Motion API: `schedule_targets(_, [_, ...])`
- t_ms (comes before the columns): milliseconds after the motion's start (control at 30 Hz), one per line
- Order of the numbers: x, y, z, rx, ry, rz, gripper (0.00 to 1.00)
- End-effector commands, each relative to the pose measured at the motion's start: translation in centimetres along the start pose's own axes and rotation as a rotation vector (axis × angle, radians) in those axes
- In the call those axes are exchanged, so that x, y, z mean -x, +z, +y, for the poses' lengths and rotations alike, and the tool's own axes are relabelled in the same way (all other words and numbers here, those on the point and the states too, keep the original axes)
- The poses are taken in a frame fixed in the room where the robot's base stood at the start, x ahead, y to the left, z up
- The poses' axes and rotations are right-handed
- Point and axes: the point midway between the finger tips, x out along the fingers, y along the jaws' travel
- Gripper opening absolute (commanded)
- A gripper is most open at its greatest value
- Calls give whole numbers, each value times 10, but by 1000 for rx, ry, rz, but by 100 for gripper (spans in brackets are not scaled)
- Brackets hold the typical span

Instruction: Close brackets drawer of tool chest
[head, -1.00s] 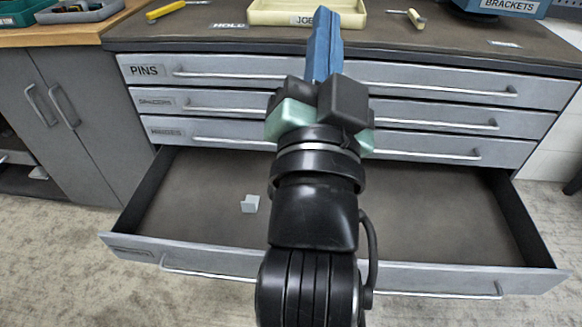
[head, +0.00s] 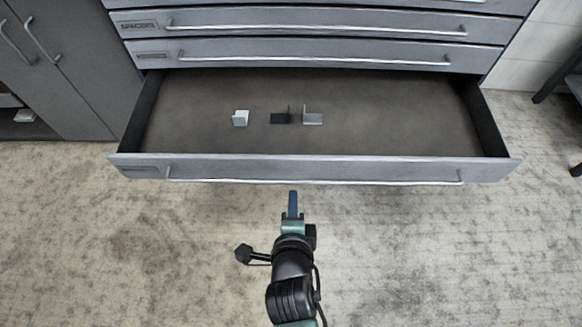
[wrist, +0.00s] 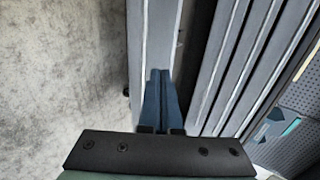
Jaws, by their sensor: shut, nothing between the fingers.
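The tool chest's bottom drawer (head: 380,170) is pulled well out in the head view. Its label is too small to read. Inside lie a white bracket (head: 240,118), a dark bracket (head: 281,117) and a grey bracket (head: 312,118). My gripper (head: 293,194) is just in front of the drawer front in the head view, near its middle, with blue fingers together and empty. In the wrist view the shut fingers (wrist: 159,75) overlap the drawer front (wrist: 160,30); I cannot tell whether they touch it.
The upper drawers, such as the spacers drawer (head: 290,20) and the one below it (head: 300,53), are shut. A grey cabinet (head: 60,80) stands on the left. The carpet (head: 430,260) in front is clear. A dark stand (head: 570,85) is at the right edge.

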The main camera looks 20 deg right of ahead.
Motion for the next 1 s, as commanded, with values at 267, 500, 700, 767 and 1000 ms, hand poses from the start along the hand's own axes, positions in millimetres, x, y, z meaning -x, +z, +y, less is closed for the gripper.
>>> schedule_targets(267, [-62,1,1,0,-3,-2,0])
schedule_targets(500, [-92,1,-14,-1,-3,-2,0])
schedule_targets(700, [-102,1,-20,1,-2,-2,0])
schedule_targets(767, [-103,1,-21,1,-2,-2,0])
schedule_targets(1000, [-103,1,-21,1,-1,-2,0])
